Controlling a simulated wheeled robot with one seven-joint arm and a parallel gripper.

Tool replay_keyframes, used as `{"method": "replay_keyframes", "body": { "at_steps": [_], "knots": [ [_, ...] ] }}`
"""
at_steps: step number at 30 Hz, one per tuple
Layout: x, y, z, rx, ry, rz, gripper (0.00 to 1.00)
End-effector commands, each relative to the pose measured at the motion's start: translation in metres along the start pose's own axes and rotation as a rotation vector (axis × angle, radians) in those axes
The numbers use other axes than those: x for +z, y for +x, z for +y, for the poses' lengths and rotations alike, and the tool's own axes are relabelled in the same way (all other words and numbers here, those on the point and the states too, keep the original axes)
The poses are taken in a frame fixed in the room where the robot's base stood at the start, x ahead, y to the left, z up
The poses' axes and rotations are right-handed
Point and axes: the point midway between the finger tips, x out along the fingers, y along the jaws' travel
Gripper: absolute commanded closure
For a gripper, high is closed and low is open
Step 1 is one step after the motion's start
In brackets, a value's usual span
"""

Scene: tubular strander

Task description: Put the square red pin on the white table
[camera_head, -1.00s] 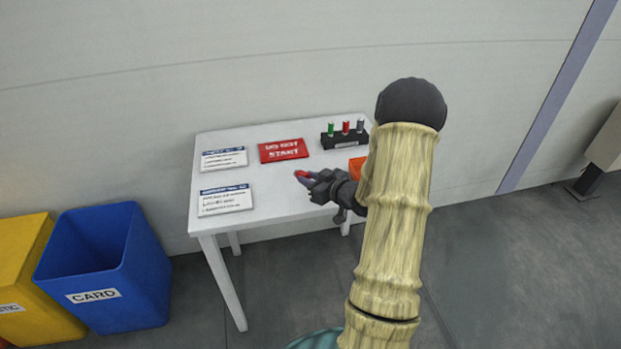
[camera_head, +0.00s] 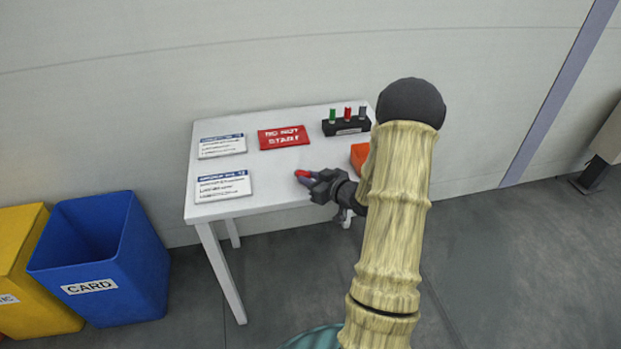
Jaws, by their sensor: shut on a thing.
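The white table (camera_head: 255,180) stands against the wall, left of my arm. My gripper (camera_head: 310,180) is over the table's right front part, shut on a small red pin (camera_head: 301,173). The pin's red end shows at the fingertips; the rest is hidden by the fingers. Whether the pin touches the tabletop cannot be told from this view. Its square shape is too small to make out.
On the table are a red sign (camera_head: 284,138), two white cards (camera_head: 222,145) (camera_head: 223,186), a black rack (camera_head: 346,126) with green, red and grey pins, and an orange object (camera_head: 360,155) partly behind my arm. Blue (camera_head: 100,262) and yellow (camera_head: 25,270) bins stand left. The table's middle is clear.

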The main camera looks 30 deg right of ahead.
Motion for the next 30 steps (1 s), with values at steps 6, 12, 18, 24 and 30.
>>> {"method": "replay_keyframes", "body": {
  "at_steps": [6, 12, 18, 24, 30],
  "knots": [
    [0.0, 0.0, 0.0, 0.0, 0.0, 0.0, 0.54],
    [0.0, 0.0, 0.0, 0.0, 0.0, 0.0, 0.54],
    [0.0, -0.005, -0.001, -0.001, 0.0, -0.001, 0.54],
    [-0.001, -0.033, 0.0, 0.001, 0.0, -0.001, 0.54],
    [-0.001, -0.073, 0.0, 0.002, 0.0, -0.001, 0.54]
  ]
}}
